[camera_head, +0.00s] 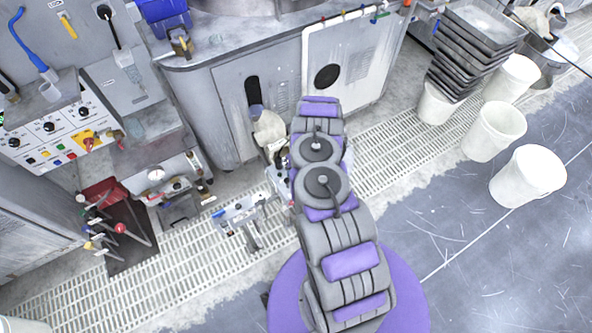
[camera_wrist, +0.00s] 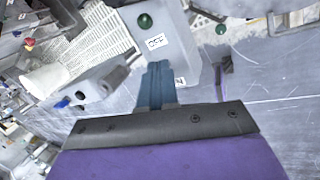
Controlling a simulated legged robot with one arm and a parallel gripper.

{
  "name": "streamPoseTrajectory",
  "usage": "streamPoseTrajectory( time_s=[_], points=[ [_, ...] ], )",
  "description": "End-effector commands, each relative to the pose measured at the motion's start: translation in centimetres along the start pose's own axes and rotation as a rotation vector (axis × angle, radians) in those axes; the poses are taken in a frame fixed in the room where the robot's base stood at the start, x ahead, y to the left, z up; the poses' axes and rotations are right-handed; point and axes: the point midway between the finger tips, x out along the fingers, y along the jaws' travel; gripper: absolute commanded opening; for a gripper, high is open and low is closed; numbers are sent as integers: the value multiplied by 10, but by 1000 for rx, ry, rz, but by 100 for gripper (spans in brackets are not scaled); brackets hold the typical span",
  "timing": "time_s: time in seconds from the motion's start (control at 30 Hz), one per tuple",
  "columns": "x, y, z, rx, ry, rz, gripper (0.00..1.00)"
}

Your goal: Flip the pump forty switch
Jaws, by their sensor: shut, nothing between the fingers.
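In the wrist view my gripper (camera_wrist: 158,70) has its two blue-grey fingers together with nothing between them. Its tips are in front of a light grey box (camera_wrist: 178,55) that has a green round part (camera_wrist: 145,20) and a small white label (camera_wrist: 155,42). The label's text is too small to read surely. I cannot tell whether the fingers touch the box. No switch is clearly marked pump forty in either view. In the head view my arm hides the gripper and much of what lies beyond it.
In the head view a control panel (camera_head: 58,128) with knobs and a yellow-backed red switch (camera_head: 88,141) is at the left. A grey machine cabinet (camera_head: 222,112) stands behind my arm. White buckets (camera_head: 528,176) and stacked dark trays (camera_head: 470,50) are at the right. Open floor (camera_head: 490,265) is at the lower right.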

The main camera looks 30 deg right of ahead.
Motion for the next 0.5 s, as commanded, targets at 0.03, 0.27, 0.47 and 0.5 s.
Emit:
streamPoseTrajectory(
  time_s=[0.03, 0.27, 0.47, 0.5],
  points=[
    [1, 1, 0, -1, 0, -1, 0],
    [2, -4, 2, 0, 1, 6, 0],
    [2, -8, 3, 1, 1, 8, 0],
    [2, -8, 3, 1, 1, 8, 0]
  ],
)
